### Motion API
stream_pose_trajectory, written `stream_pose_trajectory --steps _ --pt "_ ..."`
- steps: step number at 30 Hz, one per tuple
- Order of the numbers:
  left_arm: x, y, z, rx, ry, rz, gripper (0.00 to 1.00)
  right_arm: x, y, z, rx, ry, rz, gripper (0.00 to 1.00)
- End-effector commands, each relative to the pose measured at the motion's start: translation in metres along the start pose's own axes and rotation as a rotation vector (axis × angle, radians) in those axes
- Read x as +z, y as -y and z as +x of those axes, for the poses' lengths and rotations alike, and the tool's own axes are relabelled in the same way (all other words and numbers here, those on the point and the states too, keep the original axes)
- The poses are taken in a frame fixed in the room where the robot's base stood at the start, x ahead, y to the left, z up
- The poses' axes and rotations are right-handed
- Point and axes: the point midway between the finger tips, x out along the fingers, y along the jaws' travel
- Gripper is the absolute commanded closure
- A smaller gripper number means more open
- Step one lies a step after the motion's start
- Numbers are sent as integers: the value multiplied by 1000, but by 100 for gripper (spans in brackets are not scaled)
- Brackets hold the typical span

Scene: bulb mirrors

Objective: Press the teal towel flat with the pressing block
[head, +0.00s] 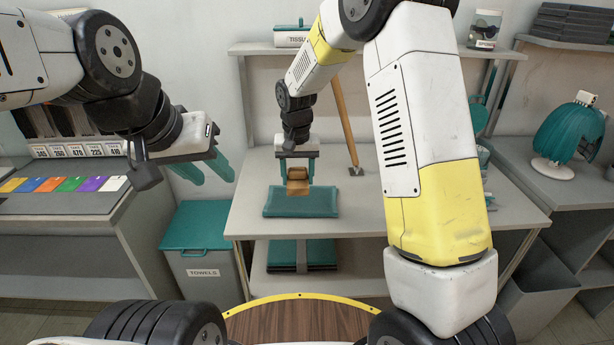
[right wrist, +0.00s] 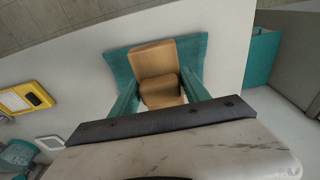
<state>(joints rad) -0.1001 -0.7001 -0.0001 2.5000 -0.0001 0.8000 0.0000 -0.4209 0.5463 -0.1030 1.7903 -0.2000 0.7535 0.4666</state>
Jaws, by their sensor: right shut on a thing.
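The teal towel (head: 300,207) lies folded on the middle table; it also shows in the right wrist view (right wrist: 116,62). The tan wooden pressing block (head: 298,188) is upright over the middle of the towel and appears to rest on it. My right gripper (head: 298,175) points down and is shut on the block's raised handle. In the right wrist view, the block (right wrist: 153,55) sits between the two teal fingers, with the towel around it. My left gripper (head: 215,178) is empty, its teal fingers apart, held in the air above the towels bin, left of the table.
The grey table (head: 350,215) has bare room around the towel. A brown rod (head: 345,125) stands behind it. More folded teal cloth (head: 315,254) lies on the lower shelf. The towels bin (head: 198,240) is at left. A teal domed object (head: 568,130) sits on the right counter.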

Motion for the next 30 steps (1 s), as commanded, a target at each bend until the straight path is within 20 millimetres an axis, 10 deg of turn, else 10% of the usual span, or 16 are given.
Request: stream_pose_trajectory --steps 30 --pt "0 0 0 0 0 0 60 7 0 67 0 0 1 84"
